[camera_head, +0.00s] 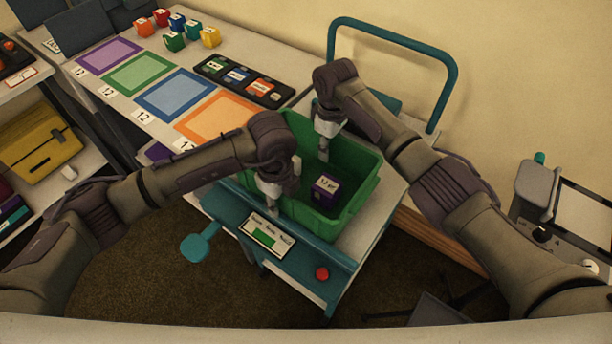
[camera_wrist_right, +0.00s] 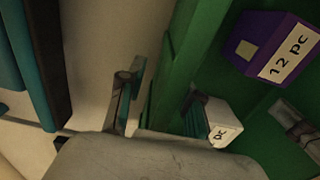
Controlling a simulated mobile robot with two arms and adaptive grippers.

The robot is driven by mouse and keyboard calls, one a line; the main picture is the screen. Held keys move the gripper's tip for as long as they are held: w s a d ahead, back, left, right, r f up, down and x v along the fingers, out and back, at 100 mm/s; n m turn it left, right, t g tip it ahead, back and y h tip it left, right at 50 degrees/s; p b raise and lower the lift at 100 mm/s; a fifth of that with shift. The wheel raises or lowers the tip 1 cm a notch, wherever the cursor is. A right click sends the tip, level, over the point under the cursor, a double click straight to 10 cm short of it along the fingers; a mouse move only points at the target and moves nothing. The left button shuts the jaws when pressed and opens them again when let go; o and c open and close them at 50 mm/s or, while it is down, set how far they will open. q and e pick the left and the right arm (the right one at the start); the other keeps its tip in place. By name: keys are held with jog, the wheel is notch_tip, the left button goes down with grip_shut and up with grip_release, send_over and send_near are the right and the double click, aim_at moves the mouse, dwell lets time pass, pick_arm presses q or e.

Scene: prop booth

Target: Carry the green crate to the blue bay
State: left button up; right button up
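The green crate (camera_head: 357,205) stands on a white-topped teal cart and holds a purple box (camera_head: 325,190) labelled "12 pc". My left gripper (camera_head: 271,208) points down at the crate's near left wall; its fingers are too small and covered to judge. My right gripper (camera_head: 323,155) points down at the far wall. In the right wrist view its fingers (camera_wrist_right: 160,100) are apart, one on either side of the green wall (camera_wrist_right: 187,50), with a gap visible on the outer side. The blue bay (camera_head: 174,95) is a blue rectangle on the table, between the green and orange ones.
The table (camera_head: 150,60) also has purple, green and orange rectangles, a black tray (camera_head: 243,80) of labelled items and several small coloured boxes at the back. The cart's teal handle (camera_head: 396,37) rises behind the crate. A shelf with a yellow case (camera_head: 38,140) stands left.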

pick_arm(q)
grip_shut()
pick_arm(e)
grip_shut()
pick_arm(q)
jog(key=shift+r, duration=0.1)
pick_arm(e)
jog(key=shift+r, duration=0.15)
